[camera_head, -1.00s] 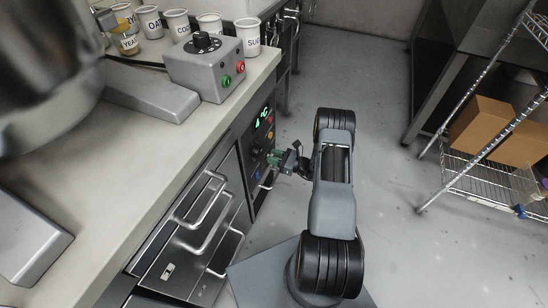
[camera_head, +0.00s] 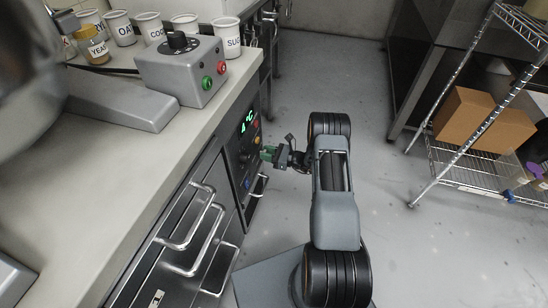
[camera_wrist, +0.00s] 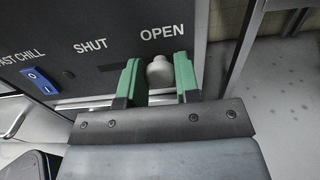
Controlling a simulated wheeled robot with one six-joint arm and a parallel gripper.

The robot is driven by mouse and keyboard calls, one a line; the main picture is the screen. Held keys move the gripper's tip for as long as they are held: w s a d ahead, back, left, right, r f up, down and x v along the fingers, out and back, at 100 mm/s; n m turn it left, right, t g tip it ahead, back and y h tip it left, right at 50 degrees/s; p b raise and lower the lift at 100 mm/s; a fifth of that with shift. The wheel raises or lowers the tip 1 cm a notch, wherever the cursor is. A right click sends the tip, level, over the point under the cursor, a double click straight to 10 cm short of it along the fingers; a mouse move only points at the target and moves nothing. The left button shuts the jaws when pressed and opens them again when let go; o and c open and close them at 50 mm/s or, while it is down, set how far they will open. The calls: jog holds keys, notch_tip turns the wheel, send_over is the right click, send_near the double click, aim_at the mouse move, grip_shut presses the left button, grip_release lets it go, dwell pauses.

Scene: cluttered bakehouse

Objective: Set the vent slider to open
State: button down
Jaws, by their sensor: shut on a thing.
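The vent slider's pale rounded knob (camera_wrist: 159,72) is in the wrist view, directly below the word OPEN and well right of the word SHUT on the dark control panel (camera_wrist: 100,25). My gripper (camera_wrist: 158,62) has one green finger on each side of the knob and is shut on it. The slider's track is mostly hidden behind the fingers. In the head view, my gripper (camera_head: 267,153) is at the front of the panel (camera_head: 243,150) with the green display. The knob cannot be made out there.
A blue rocker switch (camera_wrist: 38,82) is on the panel left of SHUT. Steel drawers with bar handles (camera_head: 190,235) are below the counter (camera_head: 130,180). A grey control box (camera_head: 182,70) and labelled jars stand on it. A wire rack (camera_head: 460,170) is at right; floor between is clear.

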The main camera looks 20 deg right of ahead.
jog(key=shift+w+d, duration=0.1)
jog(key=c, duration=0.8)
grip_release()
jog(key=shift+p+v, duration=1.05)
jog(key=shift+v, duration=5.8)
